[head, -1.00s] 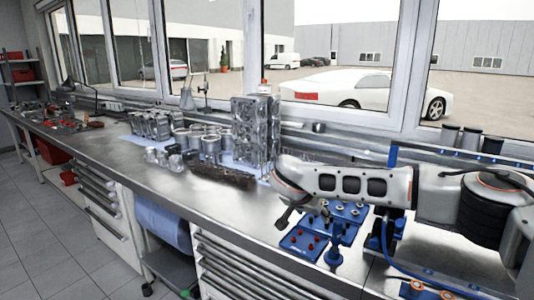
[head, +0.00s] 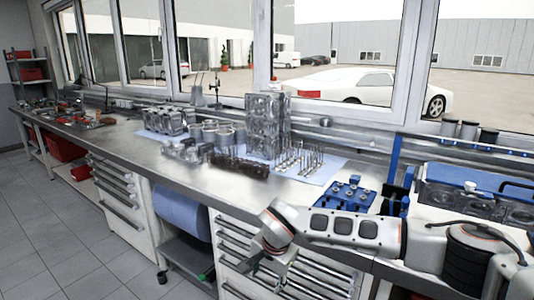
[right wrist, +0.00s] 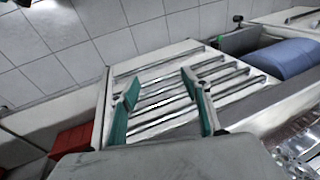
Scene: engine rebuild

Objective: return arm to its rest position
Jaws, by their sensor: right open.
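My right arm reaches in from the right in the head view and bends down in front of the bench. My right gripper (head: 268,268) hangs off the bench's front edge, before the drawer fronts. In the right wrist view the gripper (right wrist: 160,98) has its two green-faced fingers wide apart with nothing between them. My left gripper is in neither view.
The steel workbench (head: 120,145) holds an engine block (head: 265,125), several metal parts and a blue fixture (head: 346,196). Drawers (head: 300,270) lie close to my gripper; they also show in the wrist view (right wrist: 165,90). The floor (head: 60,230) is clear at left.

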